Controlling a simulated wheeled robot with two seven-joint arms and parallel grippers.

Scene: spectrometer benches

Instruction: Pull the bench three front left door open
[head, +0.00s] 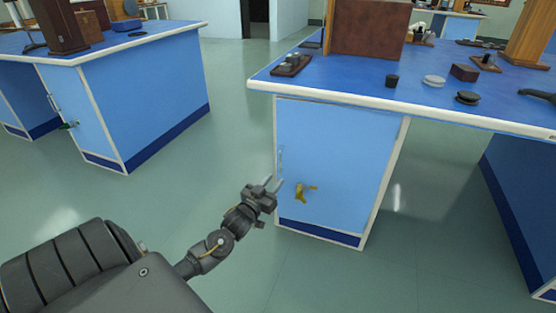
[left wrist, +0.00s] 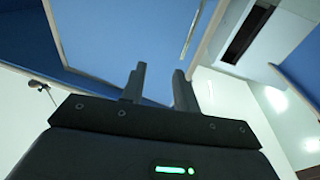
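The light blue door (head: 345,160) on the near left cabinet of the right-hand bench looks closed. Its slim upright metal handle (head: 280,160) is near the door's left edge. A brass-coloured piece like a key or latch (head: 304,191) shows on the lower door. My left gripper (head: 272,184) is just below and left of the handle, fingers apart and empty. In the left wrist view the fingers (left wrist: 158,88) are spread, with the blue panel beyond and the pale handle bar (left wrist: 190,37) above them. I cannot tell any contact. My right gripper is not in view. No bench number is readable.
The blue benchtop (head: 300,90) overhangs the door and carries a wooden box (head: 368,28), several small dark items and weights. Another blue bench (head: 150,95) stands left. The green floor (head: 215,150) between them is clear.

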